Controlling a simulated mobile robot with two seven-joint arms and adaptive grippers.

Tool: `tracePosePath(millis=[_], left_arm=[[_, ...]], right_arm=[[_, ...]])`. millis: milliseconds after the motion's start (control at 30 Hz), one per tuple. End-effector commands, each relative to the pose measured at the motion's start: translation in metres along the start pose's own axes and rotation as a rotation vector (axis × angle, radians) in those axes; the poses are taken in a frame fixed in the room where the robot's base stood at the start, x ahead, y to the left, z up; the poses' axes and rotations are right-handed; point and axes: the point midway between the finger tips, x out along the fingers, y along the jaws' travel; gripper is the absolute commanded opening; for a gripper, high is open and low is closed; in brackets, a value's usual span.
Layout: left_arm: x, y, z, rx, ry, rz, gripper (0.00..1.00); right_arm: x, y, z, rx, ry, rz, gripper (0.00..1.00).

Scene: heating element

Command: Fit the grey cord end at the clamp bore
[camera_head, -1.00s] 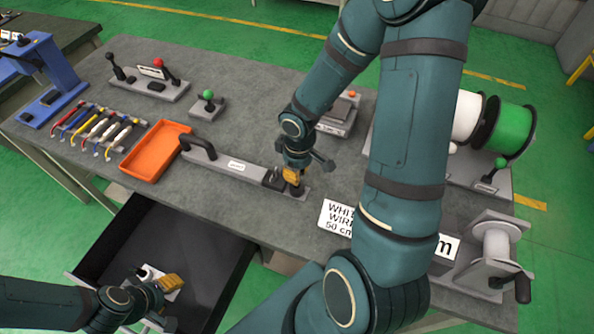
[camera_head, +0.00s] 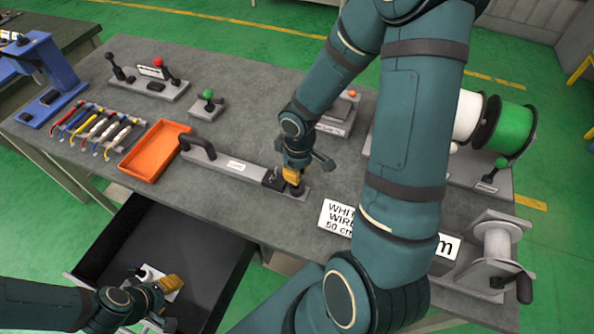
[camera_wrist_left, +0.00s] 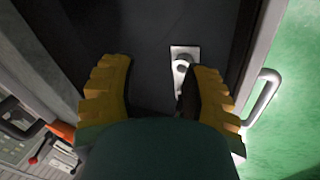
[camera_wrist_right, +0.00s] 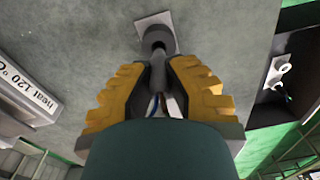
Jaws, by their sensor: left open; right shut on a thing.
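My right gripper (camera_head: 292,174) is over the right end of a long grey fixture (camera_head: 232,168) with a black handle. A dark clamp block (camera_head: 272,179) sits beside its fingers. In the right wrist view the right gripper (camera_wrist_right: 158,80) is shut on a dark grey cord end (camera_wrist_right: 157,72), with thin coloured wires near the palm. The piece points at a light plate (camera_wrist_right: 150,22). The fingers and cord end hide the clamp bore, so I cannot tell whether they meet. My left gripper (camera_head: 172,284) is open above the drawer; its fingers (camera_wrist_left: 160,88) show apart.
The open drawer (camera_head: 130,225) holds a small pale fitting (camera_wrist_left: 184,54). An orange tray (camera_head: 155,150), coloured tools (camera_head: 100,130) and lever stands (camera_head: 150,80) are on the left of the bench. Wire spools (camera_head: 508,130) and a crank winder (camera_head: 490,255) are at right.

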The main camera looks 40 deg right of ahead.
Motion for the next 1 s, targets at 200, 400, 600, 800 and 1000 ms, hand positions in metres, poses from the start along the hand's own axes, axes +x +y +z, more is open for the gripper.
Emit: tracePosePath(millis=[200,400,600,800,1000], left_arm=[[0.0,0.0,0.0,0.0,0.0,0.0,0.47],[0.0021,-0.0008,0.0003,0.0,0.0,0.0,0.47],[0.0017,-0.0006,0.0003,0.0,0.0,0.0,0.47],[0.0042,-0.0016,0.0006,0.0,0.0,0.0,0.47],[0.0087,-0.0033,0.0012,0.0,0.0,0.0,0.47]], right_arm=[[-0.0001,0.0,-0.0001,-0.001,0.0,0.0,0.0],[0.0002,0.0,-0.0002,-0.001,0.0,0.001,0.0],[-0.0001,0.0,-0.0002,-0.001,0.0,0.0,0.0],[0.0026,0.0001,-0.0001,-0.001,0.0,0.0,0.0],[0.0075,0.0001,-0.0001,-0.001,0.001,0.0,0.0]])
